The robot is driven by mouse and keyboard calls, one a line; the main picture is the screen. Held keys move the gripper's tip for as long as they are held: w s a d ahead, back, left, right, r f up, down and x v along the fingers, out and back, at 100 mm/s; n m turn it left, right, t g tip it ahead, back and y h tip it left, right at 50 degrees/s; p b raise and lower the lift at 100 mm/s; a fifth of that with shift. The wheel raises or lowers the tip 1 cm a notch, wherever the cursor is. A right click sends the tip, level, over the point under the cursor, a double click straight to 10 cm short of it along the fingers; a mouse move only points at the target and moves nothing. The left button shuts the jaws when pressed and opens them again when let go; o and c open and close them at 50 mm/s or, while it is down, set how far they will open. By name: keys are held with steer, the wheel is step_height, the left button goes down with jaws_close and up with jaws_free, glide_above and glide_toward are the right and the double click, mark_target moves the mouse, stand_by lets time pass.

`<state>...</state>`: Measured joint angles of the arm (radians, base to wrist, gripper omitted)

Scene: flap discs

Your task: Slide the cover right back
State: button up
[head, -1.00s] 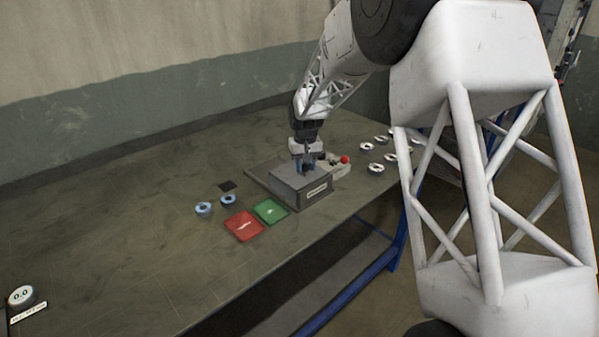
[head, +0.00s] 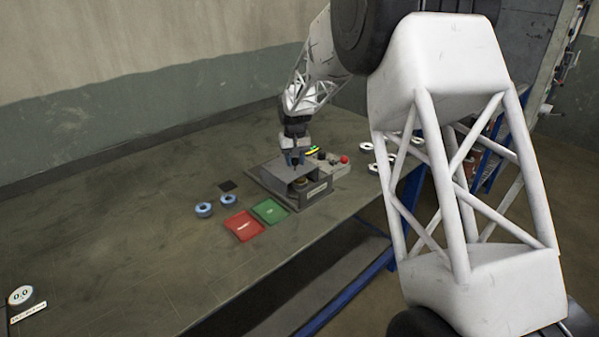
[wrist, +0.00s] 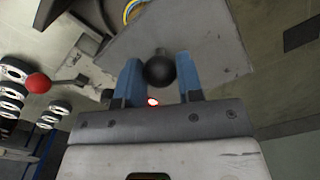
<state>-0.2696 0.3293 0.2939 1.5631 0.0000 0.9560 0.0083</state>
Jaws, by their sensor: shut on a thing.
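The grey cover (head: 283,171) lies over the back left part of the grey box (head: 318,189), and the box's front right part is open, with a round brownish thing partly visible inside. In the wrist view the cover is a flat grey plate (wrist: 200,40) with a round black knob (wrist: 160,70). My gripper (head: 296,162) is above the cover, its blue fingers shut on the knob; it also shows in the wrist view (wrist: 160,82). The knob is hidden behind the fingers in the head view.
A red tray (head: 244,225) and a green tray (head: 270,210) lie in front of the box. Two blue rings (head: 204,209) lie left of them. A red ball-topped control (head: 344,160) and several pale discs (head: 367,146) are to the right.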

mark_target(279, 160)
steer(key=shift+w+a, duration=3)
steer(key=shift+w, duration=0.15)
steer(key=o, duration=0.7)
steer(key=shift+a, duration=0.1)
step_height(279, 160, up, 8)
